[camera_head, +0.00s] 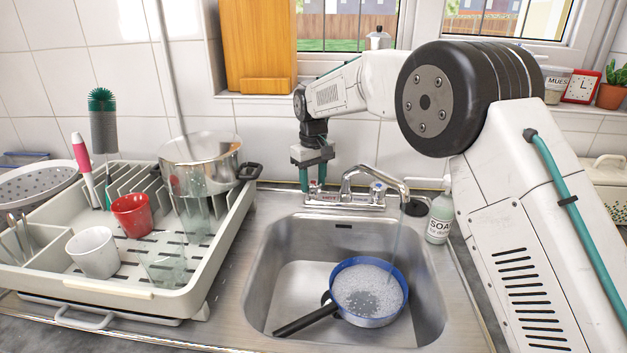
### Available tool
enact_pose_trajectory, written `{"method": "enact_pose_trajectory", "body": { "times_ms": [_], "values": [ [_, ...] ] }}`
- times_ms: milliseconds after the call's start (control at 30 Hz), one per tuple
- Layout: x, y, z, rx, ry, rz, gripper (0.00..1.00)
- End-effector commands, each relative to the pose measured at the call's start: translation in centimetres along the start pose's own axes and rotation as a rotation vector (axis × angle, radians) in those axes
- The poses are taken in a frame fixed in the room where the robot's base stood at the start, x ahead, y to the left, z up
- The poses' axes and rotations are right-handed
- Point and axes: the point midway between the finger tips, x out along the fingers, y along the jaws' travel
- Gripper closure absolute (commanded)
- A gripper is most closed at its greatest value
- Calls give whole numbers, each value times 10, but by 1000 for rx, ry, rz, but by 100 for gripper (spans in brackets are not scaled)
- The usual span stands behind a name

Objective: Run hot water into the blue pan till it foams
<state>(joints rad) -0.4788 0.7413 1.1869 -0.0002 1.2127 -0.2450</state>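The blue pan (370,292) sits in the sink basin, its black handle pointing to the lower left. White foam (385,280) covers much of its inside, with a greyer patch near the middle. The chrome tap (362,170) arches over the basin, and a faint thin stream (394,232) falls from its spout toward the pan. My gripper (313,185) points down at the left tap handle. Its two teal fingers are apart, one on each side of that handle, which they mostly hide. I cannot tell whether they press on it.
A soap bottle (439,218) stands right of the tap. A dish rack (120,290) on the left holds a steel pot (200,165), a red cup (132,215), a white cup (94,252) and glasses. My arm covers the right side. The basin (285,290) left of the pan is free.

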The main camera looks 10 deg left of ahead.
Motion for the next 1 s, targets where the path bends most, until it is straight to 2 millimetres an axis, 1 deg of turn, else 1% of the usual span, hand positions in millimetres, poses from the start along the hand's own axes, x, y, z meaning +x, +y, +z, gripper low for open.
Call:
{"method": "enact_pose_trajectory", "body": {
  "times_ms": [33,67,267,367,600,700,1000],
  "values": [
    [0,0,0,0,0,0,74],
    [0,0,0,0,0,0,80],
    [0,0,0,30,0,0,80],
    [0,0,0,120,-1,0,80],
    [0,0,0,391,-1,0,80],
    [0,0,0,454,-1,0,80],
    [0,0,0,480,0,0,80]
  ]
}}
